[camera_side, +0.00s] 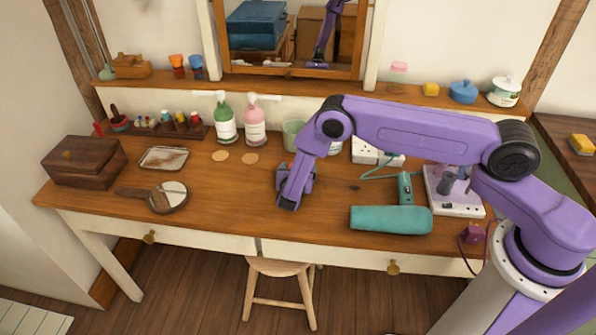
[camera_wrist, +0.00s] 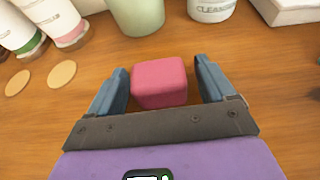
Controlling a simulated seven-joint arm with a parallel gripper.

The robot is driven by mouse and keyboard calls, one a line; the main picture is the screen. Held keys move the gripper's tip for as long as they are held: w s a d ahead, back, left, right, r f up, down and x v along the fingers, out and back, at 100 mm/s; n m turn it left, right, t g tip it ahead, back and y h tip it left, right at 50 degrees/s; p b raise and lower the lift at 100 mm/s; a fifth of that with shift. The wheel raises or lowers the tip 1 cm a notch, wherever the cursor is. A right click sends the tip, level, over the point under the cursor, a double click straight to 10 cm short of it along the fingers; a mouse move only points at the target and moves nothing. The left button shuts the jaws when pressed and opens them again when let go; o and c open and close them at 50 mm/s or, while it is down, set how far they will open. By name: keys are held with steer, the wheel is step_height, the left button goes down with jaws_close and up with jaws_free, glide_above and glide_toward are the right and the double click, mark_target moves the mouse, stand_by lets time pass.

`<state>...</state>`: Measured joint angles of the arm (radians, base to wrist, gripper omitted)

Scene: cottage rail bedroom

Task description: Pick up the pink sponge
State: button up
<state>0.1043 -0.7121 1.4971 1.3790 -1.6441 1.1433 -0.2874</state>
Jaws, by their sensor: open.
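The pink sponge (camera_wrist: 160,82) is a small rounded block on the wooden tabletop in the wrist view. My gripper (camera_wrist: 165,85) is open, with one blue-grey finger on each side of the sponge. A gap shows between the sponge and the right finger; the left finger is very close to it, and I cannot tell if they touch. In the side view my gripper (camera_side: 290,197) is low over the middle of the table, and the sponge there is hidden behind it.
A green cup (camera_wrist: 138,12) and a white jar (camera_wrist: 211,8) stand just behind the sponge. Green and pink bottles (camera_side: 255,122) and round coasters (camera_side: 250,158) are to the left. A teal hair dryer (camera_side: 390,219) lies to the right. The tabletop in front is clear.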

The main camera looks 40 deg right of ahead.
steer(key=c, duration=1)
